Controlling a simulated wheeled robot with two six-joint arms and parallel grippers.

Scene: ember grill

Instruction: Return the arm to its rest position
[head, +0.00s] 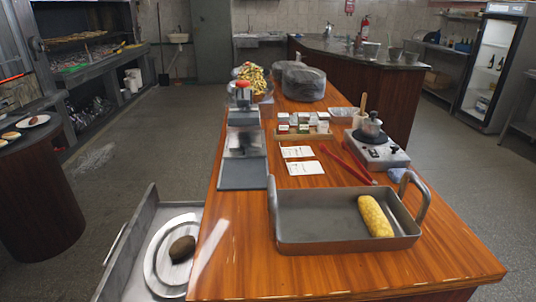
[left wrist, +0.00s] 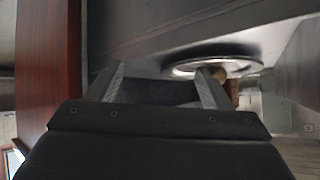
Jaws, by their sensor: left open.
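My left gripper (left wrist: 162,86) shows in the left wrist view with its two fingers wide apart and nothing between them. Beyond the fingers is a grey metal surface with the round rim of a silver plate (left wrist: 190,68). Part of a brown thing (left wrist: 219,75) shows behind the right finger, mostly hidden. No arm or gripper shows in the head view. My right gripper is in neither view.
A grey metal bin (head: 115,262) with plates (head: 157,262) and a dark brown lump (head: 182,249) stands left of the wooden counter (head: 330,287). A roasting pan (head: 310,215) with a yellow piece (head: 375,216) sits on the counter.

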